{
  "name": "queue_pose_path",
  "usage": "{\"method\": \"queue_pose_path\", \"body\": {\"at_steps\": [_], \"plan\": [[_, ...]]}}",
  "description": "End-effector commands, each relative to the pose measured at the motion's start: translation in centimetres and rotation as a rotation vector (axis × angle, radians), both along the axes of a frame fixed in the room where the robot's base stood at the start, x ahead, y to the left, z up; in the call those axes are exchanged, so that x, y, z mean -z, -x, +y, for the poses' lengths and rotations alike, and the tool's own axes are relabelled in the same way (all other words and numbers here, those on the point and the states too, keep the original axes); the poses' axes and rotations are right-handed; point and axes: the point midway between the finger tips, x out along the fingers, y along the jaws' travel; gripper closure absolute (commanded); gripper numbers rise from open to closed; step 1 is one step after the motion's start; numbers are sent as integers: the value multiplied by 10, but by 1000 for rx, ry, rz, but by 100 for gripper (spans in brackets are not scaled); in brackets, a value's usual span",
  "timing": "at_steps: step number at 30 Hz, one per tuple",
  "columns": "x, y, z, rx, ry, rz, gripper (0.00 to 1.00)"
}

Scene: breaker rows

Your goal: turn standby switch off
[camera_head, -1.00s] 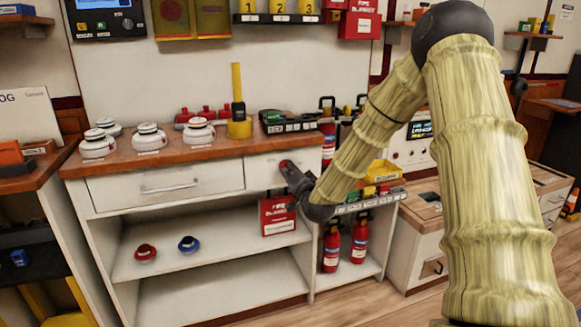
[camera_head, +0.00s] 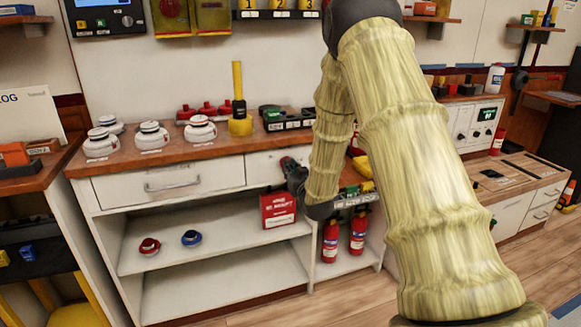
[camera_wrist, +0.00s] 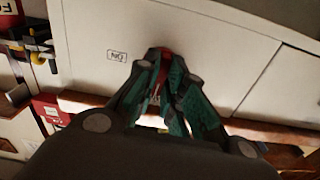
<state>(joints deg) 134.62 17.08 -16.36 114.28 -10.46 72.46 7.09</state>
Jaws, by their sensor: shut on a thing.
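The standby switch (camera_wrist: 163,54) shows as a small red piece on a pale panel, beside a small label that reads ON upside down in the wrist view. My gripper (camera_wrist: 163,62) has its dark green fingers shut on the red piece, with the tips close to the panel. The fingers hide most of the switch and part of a second marking. In the head view, my gripper (camera_head: 289,164) is small and dark at the white panel right of the drawer. The switch's position cannot be told.
A red fire blanket box (camera_head: 277,209) hangs just below my gripper. The counter (camera_head: 240,146) above holds white domed devices (camera_head: 152,136) and a yellow upright tool (camera_head: 239,115). Two fire extinguishers (camera_head: 330,241) stand lower right. The open shelf holds a red knob (camera_head: 149,247) and a blue knob (camera_head: 191,238).

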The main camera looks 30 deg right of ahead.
Motion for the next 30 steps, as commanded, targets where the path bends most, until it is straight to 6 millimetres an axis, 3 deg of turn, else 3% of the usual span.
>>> {"method": "queue_pose_path", "body": {"at_steps": [22, 23, 25, 30], "plan": [[4, 2, -1, 2, 78, 26, 100], [4, 2, -1, 2, 78, 26, 84], [3, 2, -1, 2, 77, 25, 71], [2, 1, 0, 0, 78, 23, 68]]}}
